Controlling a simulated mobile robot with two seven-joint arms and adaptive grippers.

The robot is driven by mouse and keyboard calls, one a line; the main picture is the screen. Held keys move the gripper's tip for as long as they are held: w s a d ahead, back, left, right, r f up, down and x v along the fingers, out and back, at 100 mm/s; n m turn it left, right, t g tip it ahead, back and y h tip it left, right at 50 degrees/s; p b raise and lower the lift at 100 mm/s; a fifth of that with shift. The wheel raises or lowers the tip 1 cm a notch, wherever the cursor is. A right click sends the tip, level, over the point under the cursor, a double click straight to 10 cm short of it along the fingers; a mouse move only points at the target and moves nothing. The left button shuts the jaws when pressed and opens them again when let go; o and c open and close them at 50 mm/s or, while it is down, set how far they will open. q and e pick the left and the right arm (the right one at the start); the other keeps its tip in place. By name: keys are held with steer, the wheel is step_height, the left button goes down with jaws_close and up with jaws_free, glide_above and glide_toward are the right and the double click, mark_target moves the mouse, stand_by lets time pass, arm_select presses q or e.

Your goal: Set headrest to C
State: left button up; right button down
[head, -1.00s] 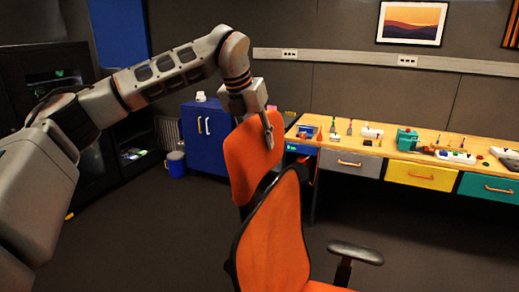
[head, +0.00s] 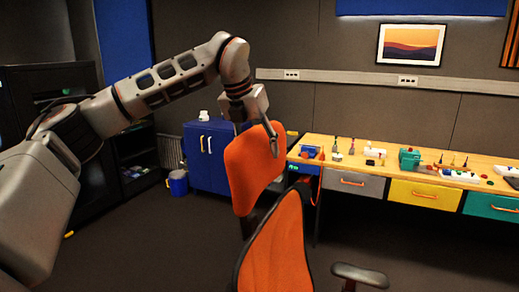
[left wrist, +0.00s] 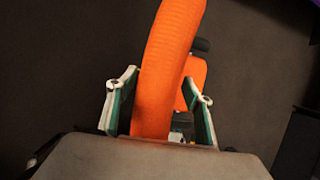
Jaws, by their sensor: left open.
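The orange headrest (head: 252,167) stands above the orange chair back (head: 274,248) in the head view. My left gripper (head: 272,148) is at the headrest's upper right edge, pointing down. In the left wrist view the headrest (left wrist: 166,70) passes between the two open fingers of my left gripper (left wrist: 160,108). The left finger looks close to the headrest; I cannot tell whether it touches. No mark reading C is legible. My right gripper is not in view.
A wooden workbench (head: 330,159) with grey, yellow and teal drawers stands at the right, with several small items on it. A blue cabinet (head: 208,172) and a blue bin (head: 177,184) stand behind the chair. A chair armrest (head: 360,275) juts out at the lower right.

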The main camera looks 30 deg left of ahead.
mark_target(247, 134)
arm_select(q)
steer(key=v, duration=1.1)
steer(key=shift+s+a+r, duration=0.1)
steer(key=shift+r, duration=0.15)
